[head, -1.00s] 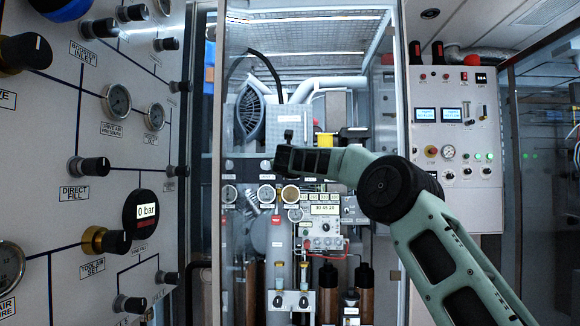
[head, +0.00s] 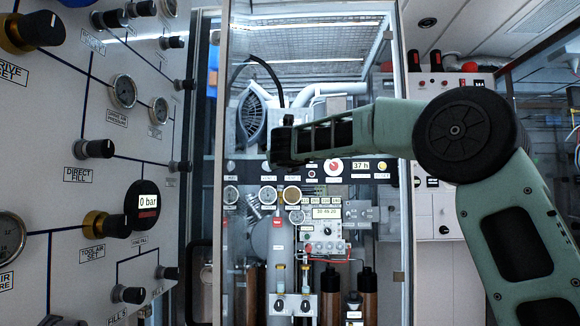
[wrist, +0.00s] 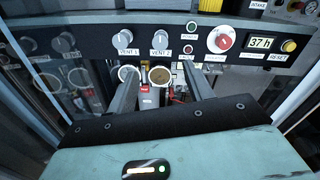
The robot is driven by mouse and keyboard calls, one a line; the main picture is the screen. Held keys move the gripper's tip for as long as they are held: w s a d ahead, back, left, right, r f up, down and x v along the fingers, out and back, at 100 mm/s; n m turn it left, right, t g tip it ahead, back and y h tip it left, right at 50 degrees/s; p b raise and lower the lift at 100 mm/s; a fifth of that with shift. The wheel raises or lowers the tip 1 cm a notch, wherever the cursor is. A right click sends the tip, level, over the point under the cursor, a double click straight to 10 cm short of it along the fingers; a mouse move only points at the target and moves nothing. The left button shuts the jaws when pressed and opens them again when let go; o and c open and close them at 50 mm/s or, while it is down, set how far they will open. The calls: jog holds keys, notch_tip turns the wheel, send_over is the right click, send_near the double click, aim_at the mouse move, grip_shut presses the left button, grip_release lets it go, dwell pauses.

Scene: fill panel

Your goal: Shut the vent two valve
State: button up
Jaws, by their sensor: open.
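The vent 2 knob (wrist: 160,40) is a light grey knob on a dark strip in the wrist view, with a white "VENT 2" label below it. A similar vent 1 knob (wrist: 125,39) sits just left of it. My gripper (wrist: 160,72) is open and empty. Its two fingers point toward the strip, below the vent 2 knob in the picture, and are apart from it. The vent 2 knob's exact turn is too small to tell.
A red knob (wrist: 220,40), an hour display (wrist: 263,42) and a yellow reset button (wrist: 289,46) sit right on the strip. Round gauges (head: 268,195) are below it. A glass pane edge stands at the left of the cabinet. A valve panel (head: 60,200) flanks the left side.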

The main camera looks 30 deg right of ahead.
jog(key=shift+v, duration=1.55)
